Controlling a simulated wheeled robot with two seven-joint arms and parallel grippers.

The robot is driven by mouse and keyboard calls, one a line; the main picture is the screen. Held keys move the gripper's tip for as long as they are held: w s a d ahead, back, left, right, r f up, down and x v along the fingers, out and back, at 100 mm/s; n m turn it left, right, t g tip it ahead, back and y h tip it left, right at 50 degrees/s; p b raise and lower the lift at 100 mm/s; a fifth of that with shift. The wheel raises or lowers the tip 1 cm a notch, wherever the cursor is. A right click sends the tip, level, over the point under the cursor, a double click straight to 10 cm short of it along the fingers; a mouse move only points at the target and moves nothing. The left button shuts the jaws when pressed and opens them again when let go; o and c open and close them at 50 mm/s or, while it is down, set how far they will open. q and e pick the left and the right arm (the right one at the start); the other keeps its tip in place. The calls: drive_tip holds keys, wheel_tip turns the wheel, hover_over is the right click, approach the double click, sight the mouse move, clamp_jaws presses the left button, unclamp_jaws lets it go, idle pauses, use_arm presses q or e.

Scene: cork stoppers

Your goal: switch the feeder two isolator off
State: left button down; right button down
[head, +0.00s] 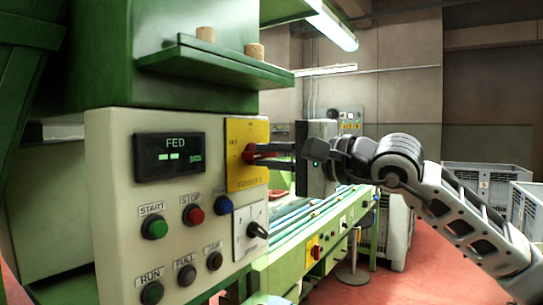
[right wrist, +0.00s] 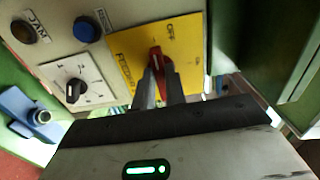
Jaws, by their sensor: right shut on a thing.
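The feeder two isolator is a yellow plate (head: 247,130) with a red rotary handle (head: 248,152) on the light control panel. It also shows in the right wrist view as a yellow plate (right wrist: 188,50) marked FEEDER and OFF, with the red handle (right wrist: 155,58) in its middle. My right gripper (head: 256,155) reaches in from the right and is shut on the red handle, one finger on each side of it. The fingers hide part of the handle, so I cannot tell its exact position. My left gripper is not in view.
Below the isolator is a black selector knob (head: 257,230) on a white plate. To the left are a display (head: 168,156), a blue button (head: 224,205), a green START button (head: 155,227) and a red STOP button (head: 193,214). A green shelf (head: 215,66) with corks overhangs the panel.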

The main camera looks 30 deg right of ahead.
drive_tip(key=c, duration=1.4)
unclamp_jaws()
drive_tip(key=shift+c, duration=0.2)
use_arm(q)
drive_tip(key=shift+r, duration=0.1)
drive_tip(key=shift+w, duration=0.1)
